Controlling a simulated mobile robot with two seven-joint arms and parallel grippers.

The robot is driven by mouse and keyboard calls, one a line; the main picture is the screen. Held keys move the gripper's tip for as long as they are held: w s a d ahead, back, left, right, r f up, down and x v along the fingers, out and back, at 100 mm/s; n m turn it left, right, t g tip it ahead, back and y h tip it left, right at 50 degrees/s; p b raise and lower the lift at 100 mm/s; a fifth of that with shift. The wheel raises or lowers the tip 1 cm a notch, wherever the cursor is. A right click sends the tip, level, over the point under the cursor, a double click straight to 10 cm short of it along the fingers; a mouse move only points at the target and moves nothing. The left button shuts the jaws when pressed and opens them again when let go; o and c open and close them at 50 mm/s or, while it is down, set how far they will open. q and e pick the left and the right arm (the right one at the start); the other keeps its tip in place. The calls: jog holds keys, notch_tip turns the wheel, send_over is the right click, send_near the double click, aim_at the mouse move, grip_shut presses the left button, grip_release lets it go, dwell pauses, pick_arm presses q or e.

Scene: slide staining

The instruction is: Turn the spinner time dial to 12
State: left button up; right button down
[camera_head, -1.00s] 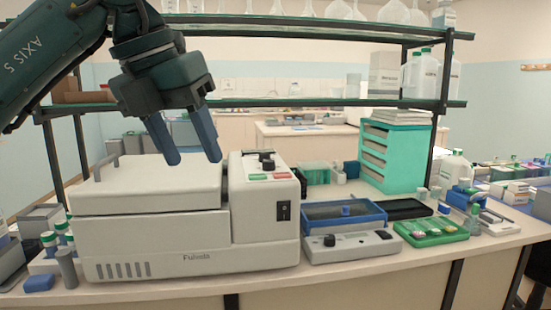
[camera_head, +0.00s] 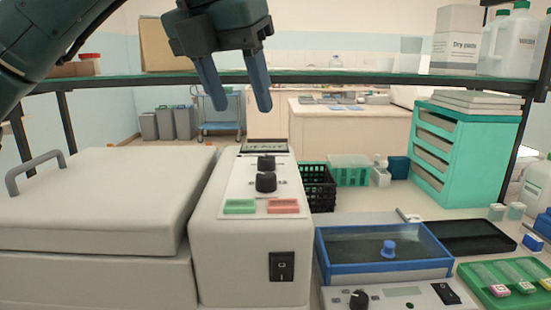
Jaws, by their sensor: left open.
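The spinner (camera_head: 120,215) is a pale grey machine at the left with a closed lid and a control block on its right side. On the block's sloped top are two black dials, a far one (camera_head: 266,163) and a near one (camera_head: 266,182). I cannot read their markings, nor tell which sets time. A small display (camera_head: 264,147) sits behind them. My left gripper (camera_head: 237,106) is open and empty, fingers pointing down, above and slightly left of the dials, touching nothing. My right gripper is not in view.
A green button (camera_head: 240,207) and a red button (camera_head: 283,206) lie in front of the dials. A shelf (camera_head: 370,78) crosses behind the gripper. A blue-rimmed tray unit (camera_head: 385,270) and a black basket (camera_head: 318,188) stand to the right.

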aim_at(265, 175)
pick_arm(q)
jog(key=x, duration=1.3)
jog(key=shift+s+a+f+b, duration=0.1)
jog(key=shift+s+a+b, duration=0.1)
jog(key=shift+b, duration=0.15)
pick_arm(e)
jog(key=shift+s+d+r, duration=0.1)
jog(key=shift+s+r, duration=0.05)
pick_arm(q)
jog(key=c, duration=1)
jog(key=shift+o, duration=0.2)
